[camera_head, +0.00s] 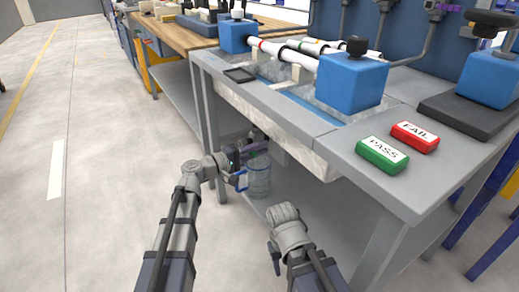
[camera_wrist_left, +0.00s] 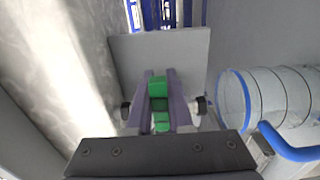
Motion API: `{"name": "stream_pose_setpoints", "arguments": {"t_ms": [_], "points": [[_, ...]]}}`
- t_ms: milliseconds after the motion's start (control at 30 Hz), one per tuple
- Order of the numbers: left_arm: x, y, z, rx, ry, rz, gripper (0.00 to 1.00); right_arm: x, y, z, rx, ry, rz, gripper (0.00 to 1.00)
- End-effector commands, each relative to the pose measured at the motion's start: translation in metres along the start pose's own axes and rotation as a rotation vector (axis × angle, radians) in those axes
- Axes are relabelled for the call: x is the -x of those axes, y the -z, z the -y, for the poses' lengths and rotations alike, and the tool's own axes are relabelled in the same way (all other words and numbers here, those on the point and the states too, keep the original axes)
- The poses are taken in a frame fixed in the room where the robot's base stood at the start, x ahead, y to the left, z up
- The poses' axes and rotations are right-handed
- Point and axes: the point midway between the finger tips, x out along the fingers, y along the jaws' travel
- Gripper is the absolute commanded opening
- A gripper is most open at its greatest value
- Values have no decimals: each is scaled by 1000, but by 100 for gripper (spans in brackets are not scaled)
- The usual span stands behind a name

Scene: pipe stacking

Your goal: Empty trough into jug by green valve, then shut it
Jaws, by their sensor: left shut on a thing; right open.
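The green valve (camera_wrist_left: 158,88) sits between the purple fingers of my left gripper (camera_wrist_left: 160,100) in the left wrist view. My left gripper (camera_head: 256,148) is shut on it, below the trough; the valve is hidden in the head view. The pale trough (camera_head: 270,112) runs along the front of the bench. The clear jug (camera_head: 260,182), with a blue handle, stands below the bench beside my left gripper. Its blue rim and handle show at the right of the left wrist view (camera_wrist_left: 265,95). I cannot make out its water level. My right gripper (camera_head: 275,258) is open, low and apart from the jug.
On the bench top are blue blocks (camera_head: 352,82) with pipes, a green PASS button (camera_head: 382,155), a red FAIL button (camera_head: 414,137) and a small black tray (camera_head: 240,75). A bench leg (camera_head: 372,252) stands to the right. The floor (camera_head: 95,170) on the left is clear.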

Motion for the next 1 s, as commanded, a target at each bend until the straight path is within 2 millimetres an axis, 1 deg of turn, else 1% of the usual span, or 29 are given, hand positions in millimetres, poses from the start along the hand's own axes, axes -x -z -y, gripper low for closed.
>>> {"name": "stream_pose_setpoints", "arguments": {"t_ms": [833, 1000], "points": [[0, 0, 0, 0, 1, 0, 0, 0, 0, 0, 0, 0, 0, 50], [0, 0, -2, 26, 1, 0, 0, 2, 0, 0, 0, 0, 0, 50]]}}
